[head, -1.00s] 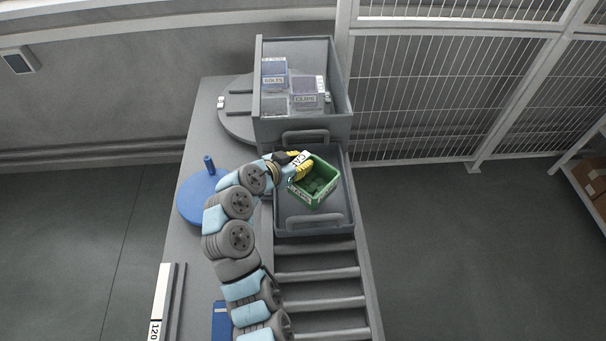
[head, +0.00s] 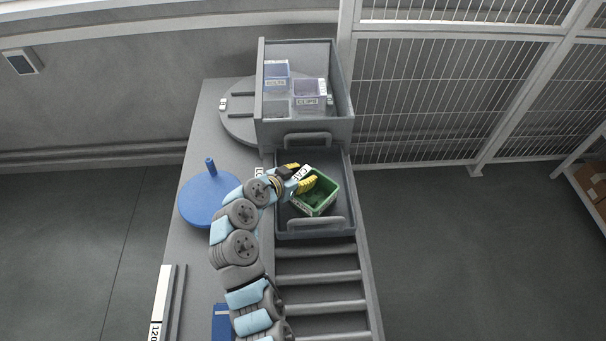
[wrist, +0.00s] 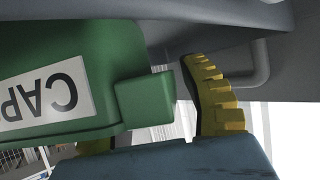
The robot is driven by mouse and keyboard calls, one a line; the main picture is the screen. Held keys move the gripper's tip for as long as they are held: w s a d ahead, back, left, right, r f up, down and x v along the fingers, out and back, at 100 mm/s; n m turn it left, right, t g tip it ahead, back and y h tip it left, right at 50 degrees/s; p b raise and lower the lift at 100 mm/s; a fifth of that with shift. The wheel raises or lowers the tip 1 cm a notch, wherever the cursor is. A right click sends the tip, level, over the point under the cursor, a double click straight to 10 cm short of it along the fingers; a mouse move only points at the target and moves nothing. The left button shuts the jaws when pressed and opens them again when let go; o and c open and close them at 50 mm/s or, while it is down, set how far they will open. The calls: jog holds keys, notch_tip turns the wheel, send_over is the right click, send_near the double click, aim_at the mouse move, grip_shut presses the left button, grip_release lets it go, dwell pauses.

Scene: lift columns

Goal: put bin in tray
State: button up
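A green bin (head: 331,202) with a white CAPS label sits inside the lower grey tray (head: 345,222) in the head view. In the wrist view the bin (wrist: 105,62) fills the left, its label upside down. My gripper (head: 299,176) has yellow fingers at the bin's upper left side in the head view. In the wrist view a green block on the bin lies between the fingers of my gripper (wrist: 150,135), with a narrow gap to the right finger. The fingers look open. Most of the left finger is hidden.
A blue disc with a peg (head: 203,203) is at left. Bare rollers (head: 318,277) run in front. A wire fence (head: 440,100) stands at right.

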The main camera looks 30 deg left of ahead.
jog(key=v, duration=1.2)
dwell(0.6)
